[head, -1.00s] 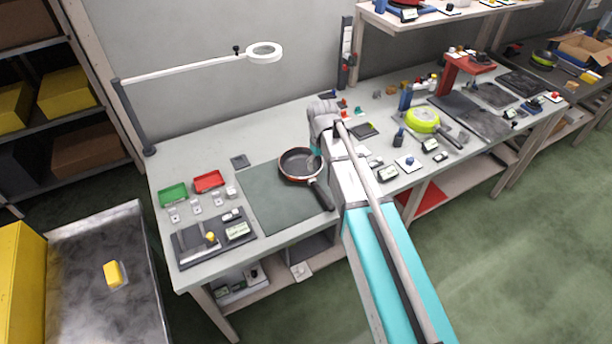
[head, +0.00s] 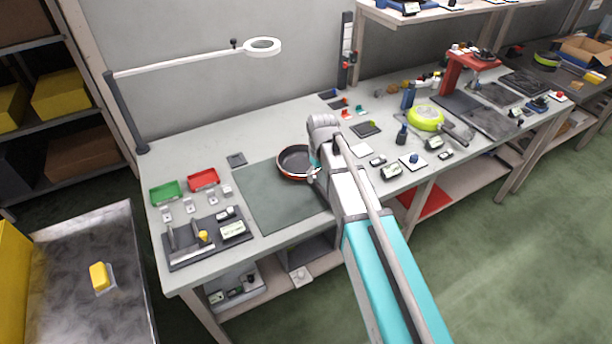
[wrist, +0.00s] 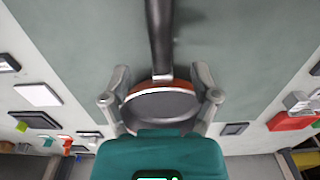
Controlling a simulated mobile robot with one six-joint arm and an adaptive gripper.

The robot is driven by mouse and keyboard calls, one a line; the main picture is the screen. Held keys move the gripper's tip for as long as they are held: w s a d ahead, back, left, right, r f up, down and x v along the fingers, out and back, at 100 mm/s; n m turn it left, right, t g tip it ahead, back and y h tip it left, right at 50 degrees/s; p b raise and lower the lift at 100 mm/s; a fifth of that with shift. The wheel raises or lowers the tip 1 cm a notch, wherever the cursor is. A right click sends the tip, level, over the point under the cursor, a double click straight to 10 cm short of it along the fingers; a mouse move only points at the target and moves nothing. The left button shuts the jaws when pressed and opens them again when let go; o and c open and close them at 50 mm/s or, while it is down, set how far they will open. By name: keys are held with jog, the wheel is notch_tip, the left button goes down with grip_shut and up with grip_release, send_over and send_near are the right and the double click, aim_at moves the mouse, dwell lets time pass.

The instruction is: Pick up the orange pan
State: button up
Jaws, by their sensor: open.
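The orange pan (head: 293,162) has an orange-red outer wall and a dark inside. It sits on the grey-green mat on the workbench, and in the head view my arm hides its handle. In the wrist view the pan (wrist: 160,104) is partly covered by my gripper's teal body, and its dark handle (wrist: 160,35) points up the picture. My gripper (wrist: 160,74) is open, with one finger on each side of the pan near the handle's root. I cannot tell whether the fingers touch the pan. In the head view my gripper (head: 314,168) is at the pan's right edge.
The mat (head: 265,205) is otherwise bare. Green (head: 166,193) and red trays (head: 203,179) and small parts lie to its left. A yellow-green pan (head: 427,117) lies farther right among small boxes. A ring lamp (head: 262,46) reaches over the bench's back.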

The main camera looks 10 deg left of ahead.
aim_at(319, 186)
jog(key=shift+f, duration=0.3)
jog(key=shift+s+f+b, duration=0.1)
jog(key=shift+f+b, duration=2.35)
jog(key=shift+b, duration=0.2)
grip_shut()
